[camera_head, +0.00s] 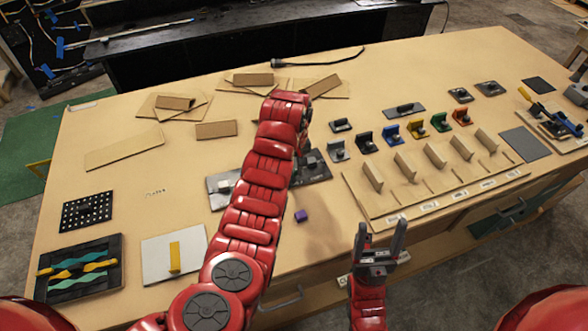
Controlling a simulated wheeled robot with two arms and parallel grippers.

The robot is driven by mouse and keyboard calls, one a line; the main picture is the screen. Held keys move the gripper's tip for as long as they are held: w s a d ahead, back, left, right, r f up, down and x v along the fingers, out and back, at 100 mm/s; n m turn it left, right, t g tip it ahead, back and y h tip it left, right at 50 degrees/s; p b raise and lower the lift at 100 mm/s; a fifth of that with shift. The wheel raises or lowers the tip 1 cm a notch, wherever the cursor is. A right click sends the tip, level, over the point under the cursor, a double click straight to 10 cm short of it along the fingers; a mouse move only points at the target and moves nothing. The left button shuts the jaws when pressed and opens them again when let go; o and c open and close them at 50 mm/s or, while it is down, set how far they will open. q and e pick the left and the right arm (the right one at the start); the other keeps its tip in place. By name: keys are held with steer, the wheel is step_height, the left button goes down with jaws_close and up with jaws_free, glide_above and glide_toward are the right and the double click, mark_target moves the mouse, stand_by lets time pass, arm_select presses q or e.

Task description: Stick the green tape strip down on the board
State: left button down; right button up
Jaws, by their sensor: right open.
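A dark tray (112,246) lies at the table's lower left. It holds wavy strips: teal-green ones (75,284) and yellow ones. To its right lies a pale grey-white board (150,270) with one yellow strip (174,257) standing out on it; no green strip shows on this board. My right gripper (381,236) is open and empty, fingers pointing up the picture, near the table's front edge and far right of the tray and board. My left arm reaches up across the middle of the table; its gripper is hidden behind the arm.
A black dotted panel (88,212) lies above the tray. A small purple cube (301,216) sits right of my left arm. Brown cardboard pieces (216,130) lie at the back. A wooden rack with upright dividers (437,155) and several coloured blocks fills the right side.

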arm_select(q)
steer(key=shift+f+b, duration=0.5)
steer(key=shift+f, duration=0.3)
stand_by(0.4)
stand_by(0.6)
steer(key=c, duration=0.6)
jaws_free()
steer(key=shift+r, duration=0.1)
